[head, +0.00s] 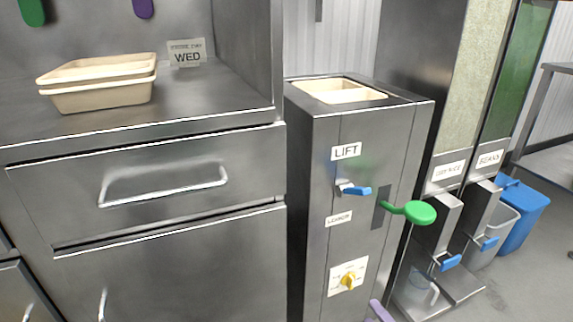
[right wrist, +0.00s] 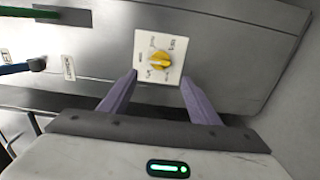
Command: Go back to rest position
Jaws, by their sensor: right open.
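My right gripper (right wrist: 158,79) is open and empty, with its two purple fingers apart. In the right wrist view its tips point at a white dial plate (right wrist: 143,44) with a yellow knob (right wrist: 159,62), which lies just beyond and between them. In the head view only a purple finger (head: 380,311) shows at the bottom edge, below and right of the yellow knob (head: 348,281). The gap between fingers and panel is hard to judge. My left gripper is not in view.
The steel lift cabinet (head: 320,235) carries a blue lever (head: 355,190) and a protruding green handle (head: 412,211). Stacked beige trays (head: 100,98) sit on the left counter. Dispensers with blue levers (head: 450,262), a clear jug (head: 420,291) and a blue bin (head: 524,212) stand right.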

